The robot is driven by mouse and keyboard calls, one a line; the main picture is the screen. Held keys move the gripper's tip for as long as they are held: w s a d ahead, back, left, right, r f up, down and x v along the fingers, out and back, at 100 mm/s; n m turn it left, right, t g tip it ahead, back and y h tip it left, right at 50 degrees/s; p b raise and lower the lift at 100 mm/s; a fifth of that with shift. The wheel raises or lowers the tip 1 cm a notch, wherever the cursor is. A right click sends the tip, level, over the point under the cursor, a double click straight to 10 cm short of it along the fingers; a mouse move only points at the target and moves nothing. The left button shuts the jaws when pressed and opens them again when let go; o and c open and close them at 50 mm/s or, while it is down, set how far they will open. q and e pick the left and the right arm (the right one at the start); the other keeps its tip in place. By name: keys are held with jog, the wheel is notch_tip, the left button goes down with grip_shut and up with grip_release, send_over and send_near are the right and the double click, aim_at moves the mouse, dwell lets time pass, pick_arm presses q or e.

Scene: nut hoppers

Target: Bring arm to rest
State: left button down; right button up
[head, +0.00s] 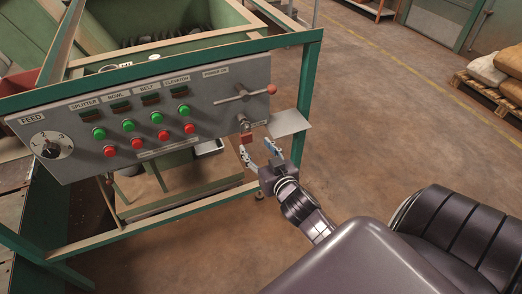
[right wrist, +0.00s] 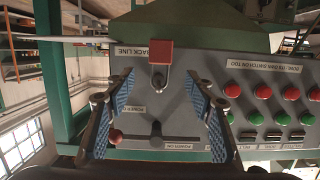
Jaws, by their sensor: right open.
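My right gripper (head: 256,150) is open and empty in front of the lower right corner of the grey control panel (head: 200,128). In the right wrist view its two blue-padded fingers (right wrist: 160,82) stand apart. A red padlock (head: 246,137) hangs by its shackle at that corner, close to the fingertips. In the right wrist view, which is upside down, the padlock (right wrist: 160,52) appears beyond the gap between the fingers, and I see no contact. My left gripper is not in view.
A power lever with a red knob (head: 271,89) sticks out above the padlock. Green and red buttons (head: 163,135) line the panel inside a green frame (head: 312,75). A small metal shelf (head: 290,122) juts out right of the padlock. Open floor (head: 400,130) lies to the right.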

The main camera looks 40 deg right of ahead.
jog(key=s+a+f+n+g+y, duration=0.15)
jog(key=s+f, duration=0.25)
jog(key=f, duration=0.6)
jog(key=s+a+f+g, duration=0.3)
jog(key=s+f, duration=0.2)
jog(key=f, duration=0.6)
jog(key=s+a+f+n+g+y, duration=0.15)
jog(key=s+f, duration=0.25)
jog(key=f, duration=0.6)
jog(key=s+a+f+g, duration=0.2)
jog(key=s+f, duration=0.5)
jog(key=s, duration=0.3)
jog(key=s+a+f+n+g, duration=0.1)
jog(key=s+a+f+g, duration=0.1)
jog(key=s+f, duration=0.5)
jog(key=s+a+f+n+g, duration=0.1)
jog(key=s+f+g, duration=0.3)
jog(key=s, duration=1.1)
notch_tip(320, 180, down, 3)
jog(key=shift+s+a+f+y, duration=0.15)
jog(key=shift+a+y, duration=0.15)
jog(key=shift+a, duration=0.4)
